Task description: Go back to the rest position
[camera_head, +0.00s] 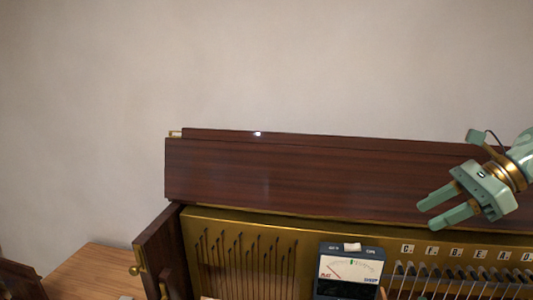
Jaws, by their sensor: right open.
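My right gripper (430,216) is at the right of the head view, in front of the piano's dark wooden lid. Its two green fingers point left and slightly down, apart, with nothing between them. It appears clear of the piano, though the exact gap cannot be told. The piano (300,175) has a reddish-brown top and a gold-coloured inner panel with strings and pins. My left gripper does not show in the view.
A meter (349,268) with a dial stands at the bottom centre, before the gold panel (215,230). A row of letter labels (455,253) runs along the right. A wooden surface (90,268) is at lower left. The plain wall above is clear.

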